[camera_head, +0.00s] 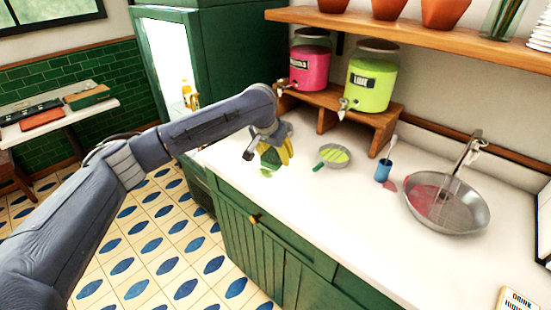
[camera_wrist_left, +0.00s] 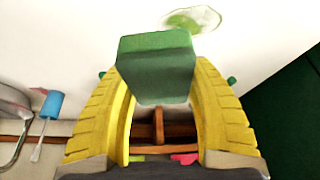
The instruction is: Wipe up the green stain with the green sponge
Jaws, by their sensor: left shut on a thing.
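My left gripper (camera_head: 274,155) is over the left part of the white counter, its yellow fingers shut on the green sponge (camera_head: 270,160). In the left wrist view the sponge (camera_wrist_left: 157,66) is a dark green block between both fingers (camera_wrist_left: 157,85). The green stain (camera_wrist_left: 194,19) is a pale green patch on the counter, just beyond the sponge in that view and partly hidden by it. In the head view a bit of the stain (camera_head: 266,173) shows right below the sponge. Whether the sponge touches the counter I cannot tell. My right gripper is not in view.
A green-handled round strainer (camera_head: 334,156) lies right of the gripper. Pink and lime dispensers (camera_head: 370,82) stand on a wooden stand behind.

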